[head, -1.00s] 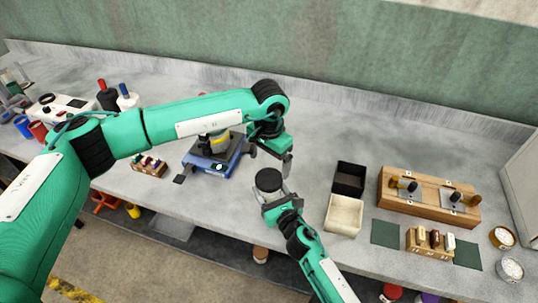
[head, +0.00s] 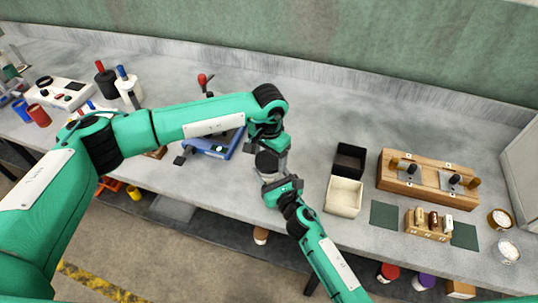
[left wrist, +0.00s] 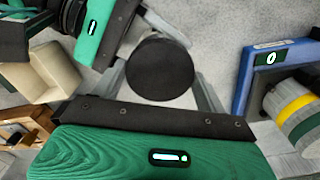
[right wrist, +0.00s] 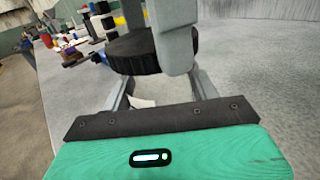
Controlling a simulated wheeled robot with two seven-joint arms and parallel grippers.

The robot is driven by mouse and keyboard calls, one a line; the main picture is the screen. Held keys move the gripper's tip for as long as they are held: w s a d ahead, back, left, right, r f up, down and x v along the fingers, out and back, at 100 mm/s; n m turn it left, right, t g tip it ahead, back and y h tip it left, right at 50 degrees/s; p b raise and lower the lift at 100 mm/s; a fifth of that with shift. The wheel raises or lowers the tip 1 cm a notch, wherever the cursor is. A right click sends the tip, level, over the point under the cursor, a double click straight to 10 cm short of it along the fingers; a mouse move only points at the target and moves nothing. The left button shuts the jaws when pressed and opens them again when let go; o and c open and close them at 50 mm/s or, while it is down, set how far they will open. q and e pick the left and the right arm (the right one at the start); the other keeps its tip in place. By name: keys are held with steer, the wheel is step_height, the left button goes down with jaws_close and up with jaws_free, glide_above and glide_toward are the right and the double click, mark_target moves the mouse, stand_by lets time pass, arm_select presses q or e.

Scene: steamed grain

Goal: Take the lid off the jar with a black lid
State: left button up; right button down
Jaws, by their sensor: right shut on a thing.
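The jar's round black lid (head: 267,163) is in the middle of the head view, above the bench's front part. It shows from above in the left wrist view (left wrist: 158,70) and from the side in the right wrist view (right wrist: 135,55). My right gripper (head: 274,179) is shut on the jar below the lid; the jar's body is mostly hidden. My left gripper (head: 272,150) is directly over the jar, pointing down. Its open fingers straddle the lid, one in front and one behind in the right wrist view; I cannot tell whether they touch it.
A blue scale (head: 222,147) stands to the left. A black box (head: 349,159) and a cream box (head: 344,196) are to the right, then a wooden rack (head: 428,184) and a small block of vials (head: 427,226).

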arm_select(q)
steer(key=n, duration=0.4)
steer(key=shift+n, duration=0.3)
steer(key=n, duration=0.7)
steer(key=shift+n, duration=0.3)
steer(key=n, duration=0.7)
steer(key=shift+n, duration=0.4)
steer(key=n, duration=0.9)
steer(key=shift+r, duration=0.1)
steer(key=n, duration=0.6)
steer(key=shift+w+n, duration=0.1)
steer(key=shift+n, duration=0.2)
steer(key=n, duration=1.2)
steer(key=shift+n, duration=0.4)
steer(key=n, duration=0.5)
steer(key=shift+r+n, duration=0.1)
steer(key=shift+n, duration=0.2)
